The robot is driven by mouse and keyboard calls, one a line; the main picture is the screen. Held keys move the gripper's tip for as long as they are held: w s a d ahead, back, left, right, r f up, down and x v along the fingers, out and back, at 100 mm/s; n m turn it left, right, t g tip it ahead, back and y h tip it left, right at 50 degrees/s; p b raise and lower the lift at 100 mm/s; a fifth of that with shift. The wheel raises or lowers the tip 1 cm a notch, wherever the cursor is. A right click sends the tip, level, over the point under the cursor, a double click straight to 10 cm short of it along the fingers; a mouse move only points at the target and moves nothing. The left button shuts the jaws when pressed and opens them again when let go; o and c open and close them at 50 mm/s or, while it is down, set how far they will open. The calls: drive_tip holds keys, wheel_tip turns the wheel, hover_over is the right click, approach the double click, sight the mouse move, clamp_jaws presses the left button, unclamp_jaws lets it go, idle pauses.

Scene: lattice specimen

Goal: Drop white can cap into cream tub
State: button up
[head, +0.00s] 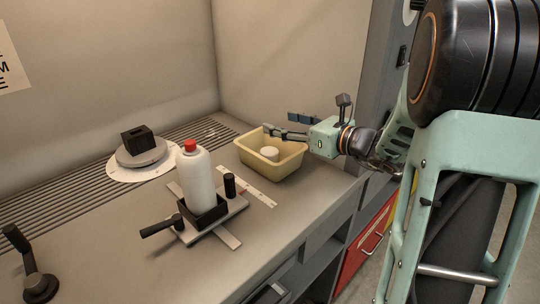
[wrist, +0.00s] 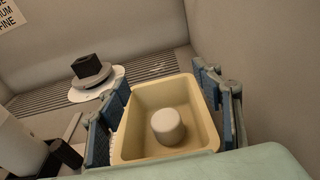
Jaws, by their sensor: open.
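The cream tub (head: 285,160) stands on the counter near its right end, and it also shows in the wrist view (wrist: 130,148). The white can cap (head: 269,153) lies inside the tub, resting on its floor; it appears as a short white cylinder in the wrist view (wrist: 167,126). My gripper (head: 268,132) is over the tub. In the wrist view my gripper's blue-padded fingers (wrist: 165,108) are spread wide on either side of the tub, with nothing held between them. The cap is apart from both fingers.
A white bottle with a red top (head: 197,178) stands in a black holder on a plate with handles, left of the tub. A round stand with a black block (head: 139,143) sits at the back left. A wall rises behind the tub.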

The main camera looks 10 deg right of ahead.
drive_tip(key=v, duration=0.9)
drive_tip(key=shift+s, duration=0.2)
drive_tip(key=shift+d, duration=0.15)
